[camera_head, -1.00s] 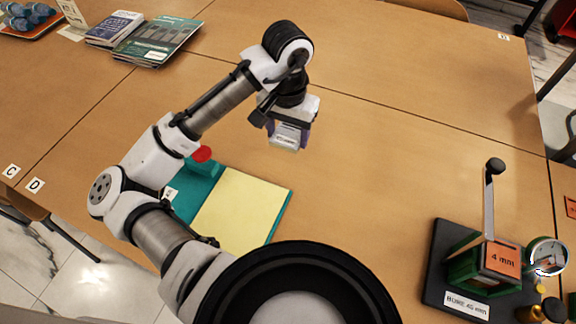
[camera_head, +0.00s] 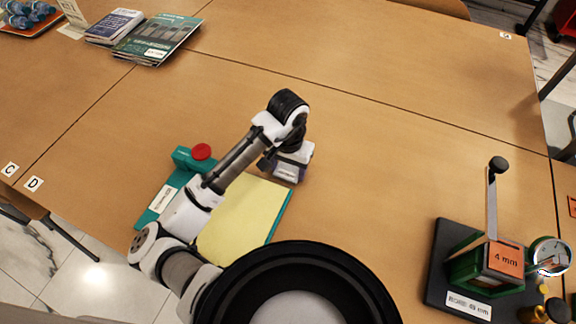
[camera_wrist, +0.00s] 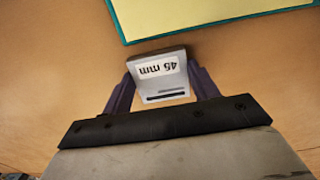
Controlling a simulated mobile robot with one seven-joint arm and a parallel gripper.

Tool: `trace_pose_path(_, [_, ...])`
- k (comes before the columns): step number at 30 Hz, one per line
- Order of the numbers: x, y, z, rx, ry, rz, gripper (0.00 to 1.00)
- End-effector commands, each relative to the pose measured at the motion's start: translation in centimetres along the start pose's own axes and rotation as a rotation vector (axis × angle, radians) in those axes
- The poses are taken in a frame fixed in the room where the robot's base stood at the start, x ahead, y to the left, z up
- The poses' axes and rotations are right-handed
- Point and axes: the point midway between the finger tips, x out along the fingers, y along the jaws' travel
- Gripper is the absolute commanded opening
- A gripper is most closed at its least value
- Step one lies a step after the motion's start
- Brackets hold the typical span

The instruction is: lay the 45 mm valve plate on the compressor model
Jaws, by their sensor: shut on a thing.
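My gripper (camera_wrist: 160,85) is shut on a pale grey plate (camera_wrist: 158,58) labelled "45 mm", which reads upside down in the wrist view. In the head view the plate (camera_head: 286,170) hangs below my wrist, near the right edge of the yellow sheet on the teal board. The compressor model (camera_head: 480,262) stands at the lower right on a black base marked "BORE 45 mm".
Books (camera_head: 155,40) and an orange tray (camera_head: 28,22) are at the far left. The table between plate and model is clear.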

Motion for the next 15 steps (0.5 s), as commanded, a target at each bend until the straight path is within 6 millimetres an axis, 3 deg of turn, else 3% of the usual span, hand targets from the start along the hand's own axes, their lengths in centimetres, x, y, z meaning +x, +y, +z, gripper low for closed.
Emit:
trace_pose_path(7, [0.37,0.03,-0.01,0.000,0.000,0.001,0.28])
trace_pose_path(8, [0.36,0.03,-0.01,0.000,0.000,0.001,0.61])
trace_pose_path(12, [0.25,0.02,-0.01,0.000,0.000,0.000,0.79])
trace_pose_path(15, [0.24,0.02,-0.01,0.000,0.000,0.000,0.81])
